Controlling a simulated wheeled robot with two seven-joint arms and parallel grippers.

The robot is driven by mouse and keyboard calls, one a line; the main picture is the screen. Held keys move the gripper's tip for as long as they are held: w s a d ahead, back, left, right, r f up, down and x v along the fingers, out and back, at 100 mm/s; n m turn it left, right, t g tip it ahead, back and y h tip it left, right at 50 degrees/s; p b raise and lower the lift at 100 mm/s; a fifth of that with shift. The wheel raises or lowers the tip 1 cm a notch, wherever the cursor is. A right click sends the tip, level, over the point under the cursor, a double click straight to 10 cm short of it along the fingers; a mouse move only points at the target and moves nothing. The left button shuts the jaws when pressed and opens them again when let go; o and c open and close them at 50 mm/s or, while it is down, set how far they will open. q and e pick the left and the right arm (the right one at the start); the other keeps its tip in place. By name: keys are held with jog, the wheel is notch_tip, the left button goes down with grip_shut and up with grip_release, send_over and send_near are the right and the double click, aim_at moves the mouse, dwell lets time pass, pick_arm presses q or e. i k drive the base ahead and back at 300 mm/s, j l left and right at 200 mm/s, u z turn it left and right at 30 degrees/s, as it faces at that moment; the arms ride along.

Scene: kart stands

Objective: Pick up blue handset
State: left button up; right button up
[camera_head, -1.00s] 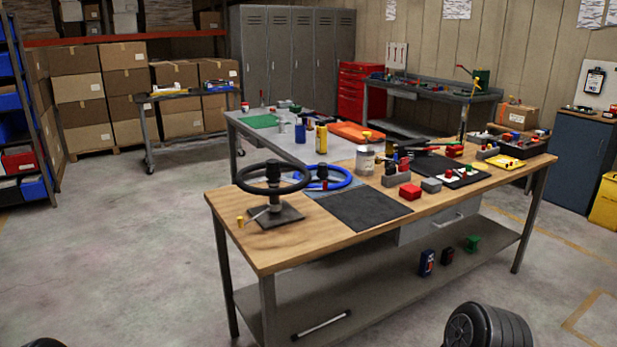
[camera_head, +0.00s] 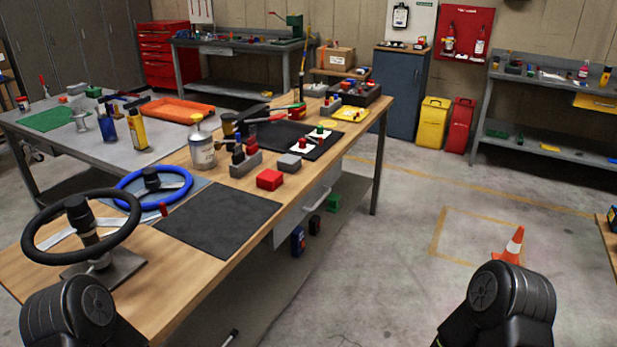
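A small upright blue item (camera_head: 298,241), probably the blue handset, stands on the lower shelf of the wooden workbench, close to the shelf's near edge. It is small in view, so its details are hard to make out. A small black item (camera_head: 314,225) stands just beyond it, and a green item (camera_head: 332,201) is farther back on the same shelf. Black rounded links of my two arms show at the bottom left and bottom right. Neither gripper is in the picture.
The wooden workbench (camera_head: 150,312) has a black steering wheel (camera_head: 40,238), a blue ring, a dark mat (camera_head: 218,222) and a red box (camera_head: 269,180) on top. Open floor (camera_head: 390,260) lies right of it. An orange cone (camera_head: 513,245) stands at right.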

aim_at(298, 234)
jog(key=i+l, duration=0.95)
jog(key=l, duration=0.2)
jog(key=i+l, duration=0.45)
jog(key=i+l+u, duration=0.1)
jog(key=i+l, duration=0.35)
jog(key=l, duration=0.2)
jog(key=i+l, duration=0.45)
jog(key=l, duration=0.15)
